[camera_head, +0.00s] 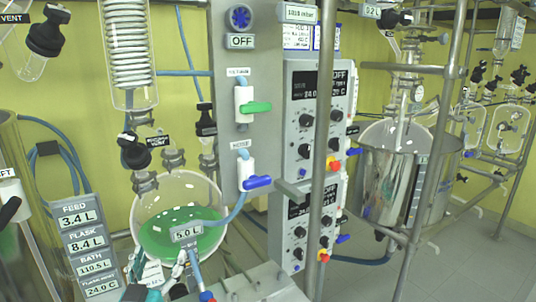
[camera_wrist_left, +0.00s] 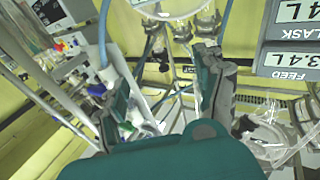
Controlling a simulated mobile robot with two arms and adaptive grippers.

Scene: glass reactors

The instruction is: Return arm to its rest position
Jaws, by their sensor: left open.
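My left gripper (camera_head: 148,278) shows at the bottom edge in the head view, below the round glass flask (camera_head: 181,216) with green liquid. Only its teal and grey parts show there, partly hidden by clear and white fittings. In the left wrist view, its two teal-and-grey fingers (camera_wrist_left: 163,75) stand wide apart, with no object held between them. Tubing and metal rods show behind the gap. My right gripper is in neither view.
A grey control panel (camera_head: 225,150) has a green-handled valve (camera_head: 252,106) and a blue-handled valve (camera_head: 253,182). The readout board (camera_head: 91,240) stands at left. Steel posts (camera_head: 323,150) and a metal-jacketed vessel (camera_head: 405,180) are at right. Blue hoses run near the flask.

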